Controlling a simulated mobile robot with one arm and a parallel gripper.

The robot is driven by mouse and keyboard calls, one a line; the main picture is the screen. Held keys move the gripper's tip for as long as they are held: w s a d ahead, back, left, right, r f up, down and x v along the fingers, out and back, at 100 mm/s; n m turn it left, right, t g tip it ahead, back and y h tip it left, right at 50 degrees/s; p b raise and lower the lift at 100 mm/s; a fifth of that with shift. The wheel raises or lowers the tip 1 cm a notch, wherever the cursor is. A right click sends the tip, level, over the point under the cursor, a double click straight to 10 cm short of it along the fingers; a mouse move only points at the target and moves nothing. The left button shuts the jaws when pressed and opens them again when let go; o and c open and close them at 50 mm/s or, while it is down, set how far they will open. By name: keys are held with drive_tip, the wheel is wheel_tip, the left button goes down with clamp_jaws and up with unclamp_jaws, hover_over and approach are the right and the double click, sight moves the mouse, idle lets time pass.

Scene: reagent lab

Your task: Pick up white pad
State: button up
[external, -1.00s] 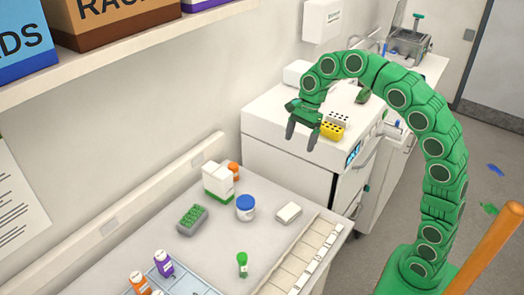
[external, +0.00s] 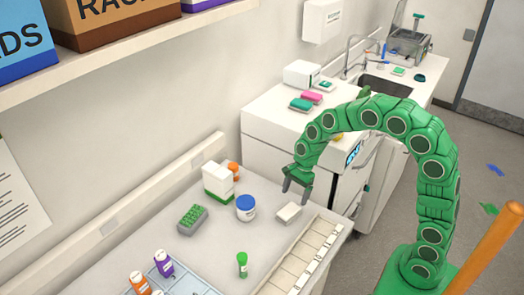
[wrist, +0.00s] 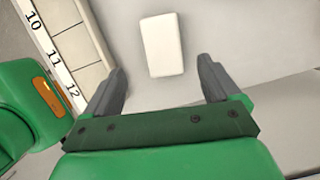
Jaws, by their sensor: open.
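The white pad (external: 289,212) is a small pale block lying flat on the bench at its right part, near the numbered strip. In the wrist view the pad (wrist: 163,45) lies ahead of my fingers, roughly centred between them and not touched. My gripper (external: 294,190) points down just above and behind the pad in the external view. In the wrist view its two grey fingers (wrist: 165,85) are spread wide with nothing between them.
A white jar with a blue lid (external: 246,208) stands left of the pad. A numbered strip (external: 304,252) runs along the bench edge. A green-capped vial (external: 242,264) stands in front.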

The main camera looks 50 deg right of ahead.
sight(289, 210)
drive_tip(key=shift+x, duration=3.6)
drive_tip(key=shift+w+f, duration=0.15)
drive_tip(key=shift+f, duration=0.1)
drive_tip(key=c, duration=1)
drive_tip(key=shift+r, duration=0.65)
wheel_tip(289, 210, up, 2)
drive_tip(key=shift+r, duration=0.25)
drive_tip(key=shift+s+d+r, duration=0.3)
drive_tip(key=shift+s+r, duration=1.3)
drive_tip(key=shift+s, duration=0.7)
drive_tip(key=shift+s+d+r, duration=0.25)
drive_tip(key=shift+s+r, duration=1.4)
drive_tip(key=shift+s, duration=0.65)
drive_tip(key=shift+s+d+r, duration=0.3)
drive_tip(key=shift+s+r, duration=1.3)
drive_tip(key=shift+s, duration=0.7)
